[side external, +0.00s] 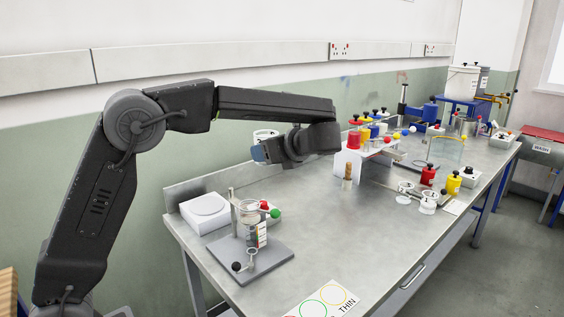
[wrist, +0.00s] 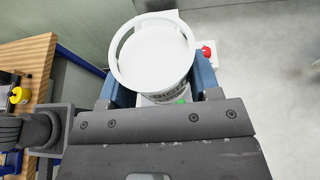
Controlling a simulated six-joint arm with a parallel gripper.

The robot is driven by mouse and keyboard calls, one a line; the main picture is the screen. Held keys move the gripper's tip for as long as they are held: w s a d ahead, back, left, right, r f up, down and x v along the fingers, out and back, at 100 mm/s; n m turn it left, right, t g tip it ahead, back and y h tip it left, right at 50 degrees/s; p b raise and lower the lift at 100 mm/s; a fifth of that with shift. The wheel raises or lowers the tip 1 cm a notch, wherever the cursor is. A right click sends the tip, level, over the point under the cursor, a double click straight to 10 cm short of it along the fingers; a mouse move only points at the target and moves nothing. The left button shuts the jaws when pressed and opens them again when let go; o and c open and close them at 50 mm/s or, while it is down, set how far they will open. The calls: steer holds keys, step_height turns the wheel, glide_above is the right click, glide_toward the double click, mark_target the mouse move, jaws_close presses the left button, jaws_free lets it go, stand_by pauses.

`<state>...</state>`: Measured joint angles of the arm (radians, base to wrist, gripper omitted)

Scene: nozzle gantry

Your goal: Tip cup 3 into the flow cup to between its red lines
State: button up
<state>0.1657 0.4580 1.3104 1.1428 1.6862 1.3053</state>
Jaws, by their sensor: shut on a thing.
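My gripper (side external: 259,152) is shut on a white cup (side external: 266,134), held in the air above the left end of the bench. In the wrist view the cup (wrist: 155,55) sits between the blue fingers, full-looking with a white surface inside its rim. Its number cannot be read. What looks like the flow cup, a clear vessel (side external: 249,213), stands on a grey stand (side external: 262,262) below and slightly left of my gripper, apart from the held cup. A striped label is on its front. Its red lines are too small to tell.
Several cups (side external: 428,202) and coloured bottles stand farther right.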

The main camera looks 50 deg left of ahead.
steer(key=w+a+f+n, duration=0.1)
steer(key=a+f+n, duration=0.3)
steer(key=f, duration=0.3)
steer(key=shift+w+a+f+n, duration=0.3)
steer(key=shift+w+a, duration=0.05)
steer(key=shift+a, duration=0.05)
stand_by(0.4)
steer(key=shift+w+t, duration=0.1)
steer(key=shift+t, duration=0.2)
steer(key=shift+n, duration=0.3)
stand_by(0.6)
steer(key=shift+w, duration=0.1)
steer(key=shift+w+f+n+t+y, duration=0.15)
steer(key=shift+n+t+y, duration=0.4)
steer(key=shift+n, duration=0.35)
stand_by(2.2)
steer(key=shift+n+t, duration=0.35)
steer(key=shift+n, duration=0.05)
steer(key=shift+f+n, duration=0.15)
steer(key=shift+n, duration=0.15)
stand_by(1.4)
